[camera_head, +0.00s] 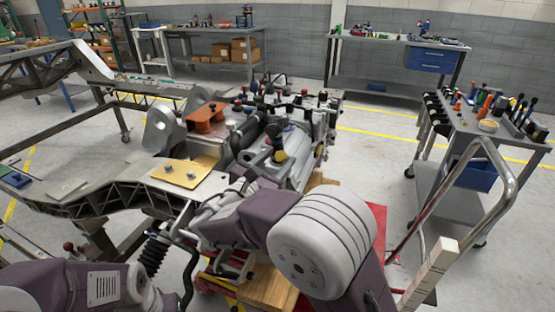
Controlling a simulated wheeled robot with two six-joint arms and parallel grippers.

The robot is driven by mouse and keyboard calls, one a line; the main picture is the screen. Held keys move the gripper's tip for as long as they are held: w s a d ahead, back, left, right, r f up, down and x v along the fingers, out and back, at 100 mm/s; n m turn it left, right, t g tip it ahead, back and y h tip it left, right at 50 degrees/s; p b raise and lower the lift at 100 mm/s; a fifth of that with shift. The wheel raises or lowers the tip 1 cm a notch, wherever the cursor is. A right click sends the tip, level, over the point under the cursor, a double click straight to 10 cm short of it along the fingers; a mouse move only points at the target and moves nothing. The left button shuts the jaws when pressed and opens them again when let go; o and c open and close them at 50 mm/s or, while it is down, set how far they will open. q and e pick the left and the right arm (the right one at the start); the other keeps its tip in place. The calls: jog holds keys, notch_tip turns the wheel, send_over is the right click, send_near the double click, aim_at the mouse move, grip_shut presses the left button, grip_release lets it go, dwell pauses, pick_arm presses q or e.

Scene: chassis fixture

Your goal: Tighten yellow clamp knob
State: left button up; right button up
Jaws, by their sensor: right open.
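A small yellow knob-like part (280,156) sits on the grey engine and gearbox assembly (297,148), below a black cap. I cannot tell for certain that it is the clamp knob. My right arm reaches in from the lower right, and its open gripper (213,202) is at the near side of the assembly, left of and nearer than the yellow part. Its fingertips are small and partly hidden among grey parts, and I see nothing held. My left arm shows only as a link at the lower left; its gripper is out of view.
The chassis frame (120,190) runs along the left, with a yellow plate (183,173) and an orange block (206,117) near the assembly. A tool cart (465,125) with a curved metal handle stands right. Workbenches line the back wall.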

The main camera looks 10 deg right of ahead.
jog(key=p+v, duration=0.1)
jog(key=v, duration=0.7)
jog(key=shift+r+p, duration=0.1)
jog(key=shift+p, duration=0.2)
jog(key=shift+s+a, duration=0.35)
jog(key=shift+s, duration=0.05)
